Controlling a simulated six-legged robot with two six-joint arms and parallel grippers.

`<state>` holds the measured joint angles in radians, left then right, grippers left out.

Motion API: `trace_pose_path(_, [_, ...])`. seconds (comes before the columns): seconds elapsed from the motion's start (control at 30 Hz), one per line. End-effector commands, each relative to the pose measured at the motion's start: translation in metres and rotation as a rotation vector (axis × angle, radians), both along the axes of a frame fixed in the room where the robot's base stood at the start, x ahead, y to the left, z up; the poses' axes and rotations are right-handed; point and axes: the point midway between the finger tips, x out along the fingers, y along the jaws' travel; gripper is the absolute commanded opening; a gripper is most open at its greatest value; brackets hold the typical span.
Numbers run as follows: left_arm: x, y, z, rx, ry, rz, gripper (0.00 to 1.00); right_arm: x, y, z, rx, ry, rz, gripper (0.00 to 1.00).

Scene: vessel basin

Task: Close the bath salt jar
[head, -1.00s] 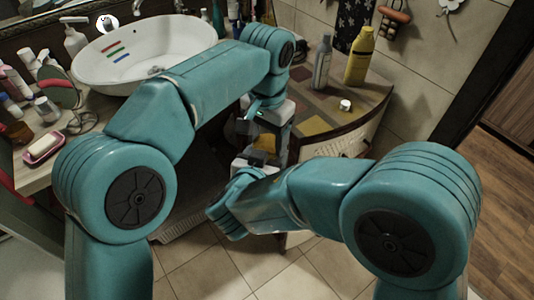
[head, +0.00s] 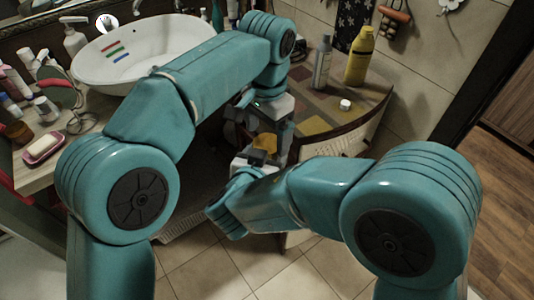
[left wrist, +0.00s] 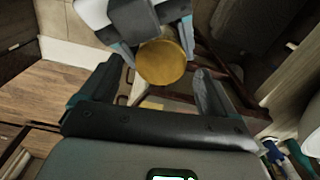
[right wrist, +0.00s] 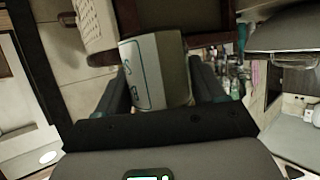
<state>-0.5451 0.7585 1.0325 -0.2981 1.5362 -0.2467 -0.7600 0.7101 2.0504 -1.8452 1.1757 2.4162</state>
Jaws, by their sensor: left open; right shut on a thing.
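The bath salt jar shows as a round yellow-orange top (left wrist: 162,62) in the left wrist view; I cannot tell whether this is a lid or its contents. It also shows in the head view (head: 264,143), below my left gripper. My right gripper (head: 246,158) is shut on the jar. In the right wrist view, a pale body with teal lines (right wrist: 150,72) fills the space between its fingers. My left gripper (left wrist: 157,76) is open and faces the yellow top, its fingers apart on either side. Much of the jar is hidden by my grippers.
A wooden-edged counter (head: 365,107) holds a grey bottle (head: 321,62), a yellow bottle (head: 359,56) and a small white round piece (head: 345,105). A white basin (head: 140,50) stands at the back left. A pink soap dish (head: 43,149) and several bottles crowd the left counter.

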Motion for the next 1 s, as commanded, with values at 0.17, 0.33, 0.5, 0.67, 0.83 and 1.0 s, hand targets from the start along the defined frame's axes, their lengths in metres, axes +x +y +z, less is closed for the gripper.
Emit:
trace_pose_path(0.17, [0.001, 0.0, 0.022, -0.002, -0.003, 0.0, 0.9, 0.0, 0.0, 0.0, 0.0, 0.0, -0.001, 0.0])
trace_pose_path(0.33, [0.0, 0.0, 0.027, 0.0, -0.001, 0.001, 0.9, 0.0, 0.0, 0.0, 0.0, 0.001, -0.001, 0.0])
trace_pose_path(0.5, [0.0, 0.001, 0.027, -0.001, -0.002, 0.002, 0.87, 0.0, 0.0, 0.0, 0.0, 0.001, -0.001, 0.0])
trace_pose_path(0.67, [0.002, -0.001, 0.042, -0.002, -0.005, 0.11, 0.87, 0.0, 0.0, 0.0, 0.0, 0.001, -0.001, 0.0])
trace_pose_path(0.83, [0.001, 0.0, 0.059, -0.001, -0.003, 0.258, 0.87, 0.0, 0.0, 0.0, 0.0, 0.001, -0.001, 0.0])
trace_pose_path(1.0, [0.0, 0.001, 0.062, -0.001, -0.001, 0.283, 0.87, 0.0, 0.0, 0.0, 0.0, 0.001, -0.001, 0.0])
